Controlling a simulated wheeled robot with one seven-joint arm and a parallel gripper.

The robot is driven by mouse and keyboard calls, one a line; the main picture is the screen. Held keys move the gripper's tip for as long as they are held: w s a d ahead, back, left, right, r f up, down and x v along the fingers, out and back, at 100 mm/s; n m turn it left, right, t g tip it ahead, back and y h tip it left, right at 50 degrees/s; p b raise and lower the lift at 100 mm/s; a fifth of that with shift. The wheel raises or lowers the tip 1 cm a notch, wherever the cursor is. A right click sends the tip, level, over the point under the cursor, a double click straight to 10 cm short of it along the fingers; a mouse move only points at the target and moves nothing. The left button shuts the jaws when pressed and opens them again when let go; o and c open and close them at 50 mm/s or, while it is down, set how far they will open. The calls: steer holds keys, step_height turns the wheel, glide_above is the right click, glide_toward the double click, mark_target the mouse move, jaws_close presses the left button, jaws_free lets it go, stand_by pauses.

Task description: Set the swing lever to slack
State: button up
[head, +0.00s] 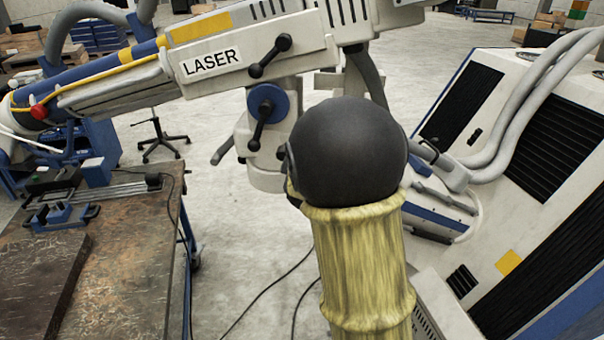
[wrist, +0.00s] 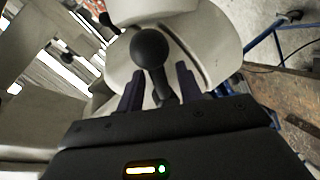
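In the wrist view my gripper (wrist: 158,88) is open, with one dark finger on each side of a black lever with a ball knob (wrist: 150,48). The stem runs down between the fingers, nearer the right one; I cannot tell whether it touches. The lever sits against a pale rounded housing (wrist: 212,45). In the head view the microscope arm carries a black lever (head: 270,57) by the LASER label and another black lever (head: 263,115) on a blue disc. A dark handle (head: 222,150) juts out at lower left. No label shows which is the swing lever. My arm hides my gripper there.
A worn workbench (head: 125,265) with blue tools stands at left. White cabinets (head: 505,150) with black vents and grey hoses (head: 520,105) stand at right. Another dark knob (wrist: 104,18) shows at upper left in the wrist view.

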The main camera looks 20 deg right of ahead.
steer(key=v, duration=1.6)
steer(key=shift+s+p, duration=0.4)
steer(key=shift+r, duration=0.1)
steer(key=s+a+f+m+g+y, duration=0.3)
steer(key=a+f+m+g+y, duration=0.15)
steer(key=f, duration=0.55)
steer(key=s+f+m+g, duration=0.6)
steer(key=s+f+g, duration=0.1)
steer(key=s, duration=0.2)
steer(key=shift+s+d+f+h, duration=0.2)
steer(key=shift+d+f+h, duration=0.1)
steer(key=shift+h, duration=0.05)
steer(key=shift+d, duration=0.1)
